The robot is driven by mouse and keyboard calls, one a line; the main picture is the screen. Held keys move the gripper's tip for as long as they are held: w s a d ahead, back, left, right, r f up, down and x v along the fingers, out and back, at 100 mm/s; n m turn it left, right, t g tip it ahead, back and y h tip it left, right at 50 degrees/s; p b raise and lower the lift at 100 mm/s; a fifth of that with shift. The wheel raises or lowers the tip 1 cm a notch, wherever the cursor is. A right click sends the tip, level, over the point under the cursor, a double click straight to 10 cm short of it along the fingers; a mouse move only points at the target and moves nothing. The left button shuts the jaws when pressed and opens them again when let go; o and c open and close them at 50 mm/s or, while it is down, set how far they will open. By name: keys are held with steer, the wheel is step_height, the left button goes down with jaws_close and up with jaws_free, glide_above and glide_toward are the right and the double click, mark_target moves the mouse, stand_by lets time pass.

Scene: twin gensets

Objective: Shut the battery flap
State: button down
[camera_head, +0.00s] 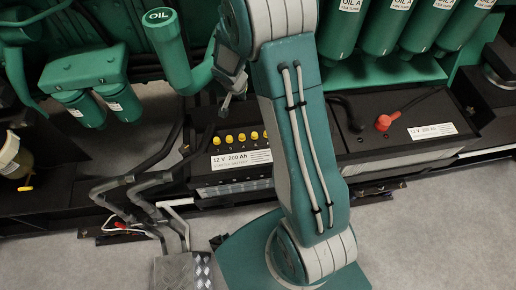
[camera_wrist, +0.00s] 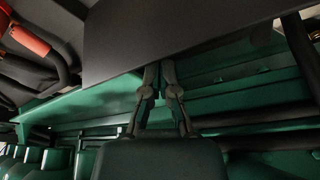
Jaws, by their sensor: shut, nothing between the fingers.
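The left battery (camera_head: 238,158) has a row of yellow caps (camera_head: 240,137) on its uncovered top and a white 12 V 200 Ah label. A flat dark panel (camera_wrist: 190,35) fills the upper middle of the wrist view; it looks like the battery flap, but I cannot tell its angle. In the head view I cannot make the flap out clearly behind my arm. My gripper (camera_head: 226,104) is above the left battery's back left part, pointing down. In the wrist view my gripper (camera_wrist: 160,70) has its fingers together and empty, tips by the panel's lower edge; contact is unclear.
A right battery (camera_head: 400,135) has a red terminal cover (camera_head: 384,122). A green OIL pipe (camera_head: 165,45) stands left of my gripper, and green filters (camera_head: 90,100) hang farther left. Dark cables (camera_head: 150,185) run beside the left battery. Grey floor lies in front.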

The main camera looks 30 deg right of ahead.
steer(key=shift+s+a+f, duration=0.1)
steer(key=shift+s+a, duration=0.05)
steer(key=shift+s, duration=0.45)
steer(key=shift+s+a+f, duration=0.1)
steer(key=shift+s+a, duration=0.05)
steer(key=shift+s, duration=0.45)
steer(key=s+a+r, duration=0.3)
steer(key=s+r, duration=0.2)
steer(key=s, duration=0.4)
steer(key=shift+r, duration=0.25)
stand_by(0.3)
steer(key=shift+r, duration=0.1)
stand_by(0.9)
